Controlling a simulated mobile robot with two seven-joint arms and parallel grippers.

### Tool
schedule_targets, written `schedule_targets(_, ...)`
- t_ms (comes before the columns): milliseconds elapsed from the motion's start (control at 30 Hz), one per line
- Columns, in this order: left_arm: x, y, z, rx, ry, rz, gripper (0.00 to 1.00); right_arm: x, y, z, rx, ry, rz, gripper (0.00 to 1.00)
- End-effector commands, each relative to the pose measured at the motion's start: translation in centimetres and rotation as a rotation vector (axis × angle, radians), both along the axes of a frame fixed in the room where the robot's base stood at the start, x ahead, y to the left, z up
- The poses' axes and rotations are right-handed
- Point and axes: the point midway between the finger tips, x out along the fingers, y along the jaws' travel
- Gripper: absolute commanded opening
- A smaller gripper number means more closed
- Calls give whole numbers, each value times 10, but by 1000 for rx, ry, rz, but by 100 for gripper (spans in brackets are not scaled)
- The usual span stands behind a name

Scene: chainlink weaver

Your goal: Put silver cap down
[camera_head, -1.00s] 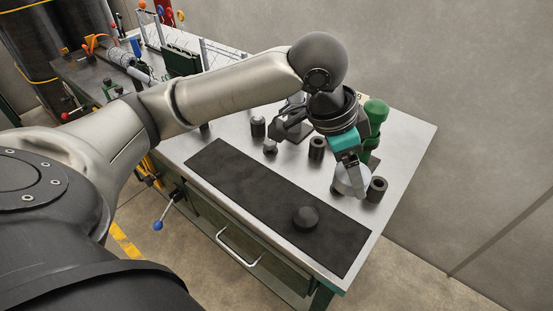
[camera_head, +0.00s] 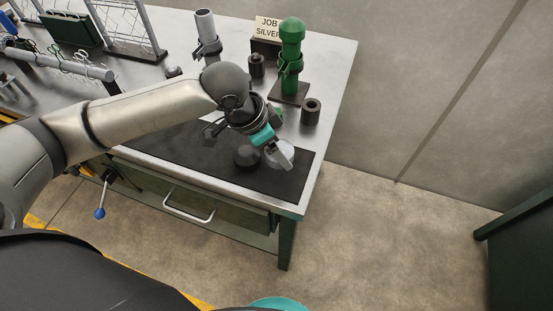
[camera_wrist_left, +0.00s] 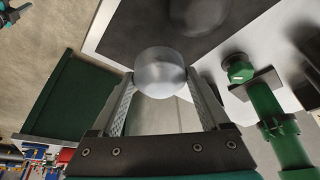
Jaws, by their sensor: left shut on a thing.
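The silver cap (camera_head: 281,149), a pale round dome, is held over the right part of the dark mat (camera_head: 215,137). My left gripper (camera_head: 284,158) is shut on it. The cap (camera_wrist_left: 160,73) shows between both fingers in the left wrist view. I cannot tell whether its underside touches the mat. A black round cap (camera_head: 247,157) sits on the mat just left of it. Only a teal part (camera_head: 277,304), apparently of my right arm, shows at the bottom edge; its jaws are not clear.
A sign (camera_head: 267,27) reads "JOB SILVER". The bench's right edge is close.

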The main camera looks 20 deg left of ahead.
Motion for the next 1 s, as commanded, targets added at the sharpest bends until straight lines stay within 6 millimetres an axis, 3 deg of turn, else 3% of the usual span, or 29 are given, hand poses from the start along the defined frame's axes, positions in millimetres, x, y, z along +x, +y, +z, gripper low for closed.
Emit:
schedule_targets(267, -1, 0, -39, 1, 3, 1, 23, 0, -1, -11, -1, 0, -1, 50)
schedule_targets(667, 0, 0, -43, 1, 1, 0, 23, 0, -1, -10, -1, 0, -2, 50)
schedule_targets(700, 0, 0, -43, 1, 1, 0, 82, 0, -1, -10, -1, 0, -2, 50)
schedule_targets(867, 0, 0, -43, 1, 1, 0, 100, 0, -1, -10, -1, 0, -2, 50)
schedule_targets(1000, 0, 0, -43, 1, 1, 0, 100, 0, -1, -10, -1, 0, -2, 50)
